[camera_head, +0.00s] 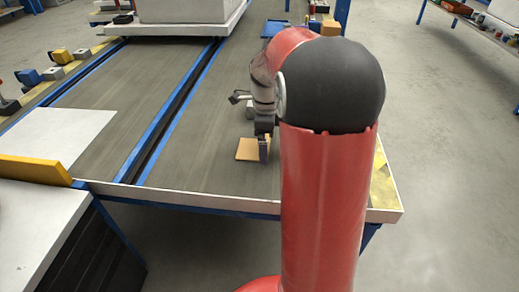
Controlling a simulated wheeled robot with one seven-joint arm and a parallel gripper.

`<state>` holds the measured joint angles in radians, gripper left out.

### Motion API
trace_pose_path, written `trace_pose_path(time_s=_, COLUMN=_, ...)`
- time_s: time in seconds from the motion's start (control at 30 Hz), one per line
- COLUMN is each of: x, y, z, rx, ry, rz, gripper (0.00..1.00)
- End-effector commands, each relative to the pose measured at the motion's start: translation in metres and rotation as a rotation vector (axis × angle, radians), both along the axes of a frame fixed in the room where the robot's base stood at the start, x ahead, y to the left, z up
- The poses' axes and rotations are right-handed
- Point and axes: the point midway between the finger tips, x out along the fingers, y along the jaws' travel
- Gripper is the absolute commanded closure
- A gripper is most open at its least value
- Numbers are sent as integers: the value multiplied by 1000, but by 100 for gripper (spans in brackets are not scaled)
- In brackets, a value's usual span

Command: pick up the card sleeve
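A small flat tan piece (245,149), which looks like the card sleeve, lies on the grey table top near its front edge. My gripper (264,151) points down at the right end of this piece, with its fingers at or just above the table. The fingers overlap the right edge of the piece in this view. I cannot tell whether they touch it or how far apart they are. My red arm with its black joint cover hides the table just to the right.
A blue-edged slot (160,128) runs along the table to the left. A white panel (55,133) and a yellow block (35,170) lie further left. A large white box (185,10) and a blue tray (275,28) are at the back. The table between slot and gripper is clear.

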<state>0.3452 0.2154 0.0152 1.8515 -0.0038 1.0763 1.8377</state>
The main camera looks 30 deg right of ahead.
Motion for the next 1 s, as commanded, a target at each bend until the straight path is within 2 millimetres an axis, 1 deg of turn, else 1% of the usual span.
trace_pose_path(time_s=0.07, x=0, y=0, z=-5, rx=-1, ry=-1, rz=0, gripper=0)
trace_pose_path(time_s=0.27, x=0, y=0, z=-5, rx=0, ry=-2, rz=1, gripper=0)
trace_pose_path(time_s=0.37, x=0, y=0, z=-5, rx=0, ry=-2, rz=1, gripper=10)
trace_pose_path(time_s=0.5, x=0, y=0, z=-5, rx=0, ry=-2, rz=1, gripper=29)
trace_pose_path(time_s=0.6, x=0, y=0, z=-5, rx=0, ry=-2, rz=1, gripper=40)
trace_pose_path(time_s=0.87, x=0, y=0, z=-3, rx=0, ry=-2, rz=1, gripper=40)
trace_pose_path(time_s=1.0, x=0, y=0, z=6, rx=-1, ry=-3, rz=1, gripper=40)
